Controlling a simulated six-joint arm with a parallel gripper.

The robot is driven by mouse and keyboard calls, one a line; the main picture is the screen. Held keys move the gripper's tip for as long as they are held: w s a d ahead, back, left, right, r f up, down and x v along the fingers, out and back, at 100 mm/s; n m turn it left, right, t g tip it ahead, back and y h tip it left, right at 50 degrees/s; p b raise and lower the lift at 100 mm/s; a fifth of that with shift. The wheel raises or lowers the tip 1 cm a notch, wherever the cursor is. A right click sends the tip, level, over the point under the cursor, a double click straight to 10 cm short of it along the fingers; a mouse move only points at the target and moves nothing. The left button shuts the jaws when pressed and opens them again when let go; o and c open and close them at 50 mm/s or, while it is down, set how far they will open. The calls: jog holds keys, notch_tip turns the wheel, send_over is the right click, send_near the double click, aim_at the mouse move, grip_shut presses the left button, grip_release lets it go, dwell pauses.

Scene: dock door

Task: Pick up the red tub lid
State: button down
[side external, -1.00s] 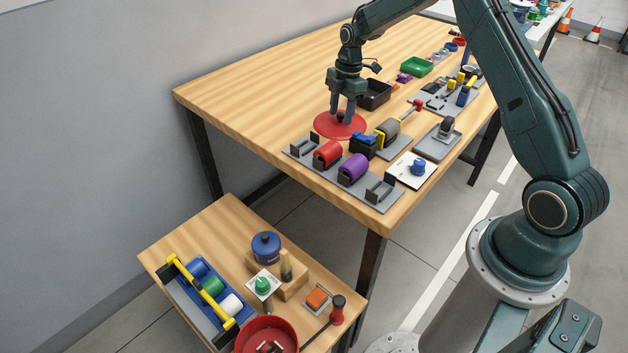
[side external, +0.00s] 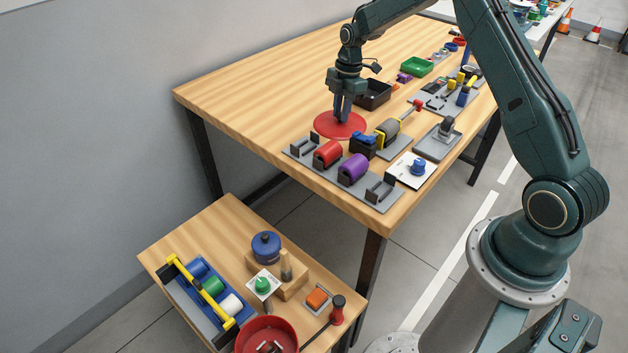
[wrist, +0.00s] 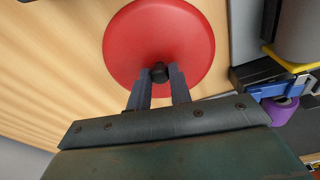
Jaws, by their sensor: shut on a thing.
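The red tub lid (side external: 326,126) is a flat red disc lying on the wooden table, and it appears to rest on the surface. My gripper (side external: 341,117) points down over the middle of the lid. In the wrist view my gripper (wrist: 160,76) has its two fingers shut on the knob, one on each side. In the side view the fingers hide the knob.
A black bin (side external: 376,95) stands just behind the lid. A grey rack with a red roll (side external: 327,153) and a purple roll (side external: 353,168) lies in front. A blue and yellow tool (side external: 364,144) is close on the right. The table's left part is clear.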

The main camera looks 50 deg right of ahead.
jog(key=shift+r, duration=0.15)
notch_tip(320, 180, up, 20)
dwell(0.7)
dwell(0.6)
